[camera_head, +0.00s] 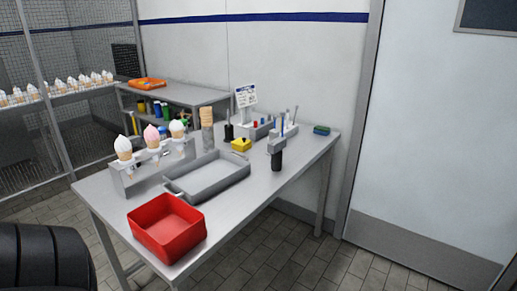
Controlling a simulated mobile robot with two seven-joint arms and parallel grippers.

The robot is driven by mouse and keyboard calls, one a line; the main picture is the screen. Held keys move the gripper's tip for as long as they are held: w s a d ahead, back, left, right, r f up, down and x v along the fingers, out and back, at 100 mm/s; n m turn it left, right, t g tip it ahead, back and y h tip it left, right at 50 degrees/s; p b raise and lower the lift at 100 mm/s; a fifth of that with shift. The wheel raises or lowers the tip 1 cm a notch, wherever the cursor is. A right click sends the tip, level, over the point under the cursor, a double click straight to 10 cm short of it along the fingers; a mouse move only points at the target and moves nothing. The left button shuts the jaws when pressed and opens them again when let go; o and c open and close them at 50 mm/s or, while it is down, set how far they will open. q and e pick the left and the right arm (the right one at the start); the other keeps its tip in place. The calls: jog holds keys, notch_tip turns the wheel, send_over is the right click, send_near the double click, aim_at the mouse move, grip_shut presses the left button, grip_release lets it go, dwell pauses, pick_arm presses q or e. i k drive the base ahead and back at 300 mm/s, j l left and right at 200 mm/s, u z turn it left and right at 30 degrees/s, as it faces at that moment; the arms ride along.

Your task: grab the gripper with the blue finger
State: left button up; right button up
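A grey and black upright tool (277,157) stands on the right part of the metal table (262,190). Its lower part is a black cylinder and its upper part is a grey block with thin prongs above it; it may be a gripper tool. Thin bluish-grey rods show just above and behind it, too small to tell whether one is its blue finger. A dark slim upright item (228,132) stands further back, left of the rack. Neither of my grippers is in view.
A red bin (166,228) sits at the table's front, a grey tray (208,180) behind it. Ice cream cones (124,148) stand in a holder at the left. A yellow box (240,145) and a blue-green sponge-like block (321,130) lie further back. Bare tabletop lies right of the tray.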

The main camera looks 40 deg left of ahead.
aim_at(276, 147)
jog(key=i+u, duration=0.15)
jog(key=u, duration=0.3)
jog(key=i+l+u, duration=0.15)
jog(key=u, duration=0.25)
jog(key=i+l+u, duration=0.15)
jog(key=u, duration=0.3)
jog(key=i+l+u, duration=0.15)
jog(key=u, duration=0.2)
jog(key=i+l+u, duration=0.1)
jog(key=l+u, duration=0.55)
jog(key=i+j, duration=0.05)
jog(key=j, duration=0.05)
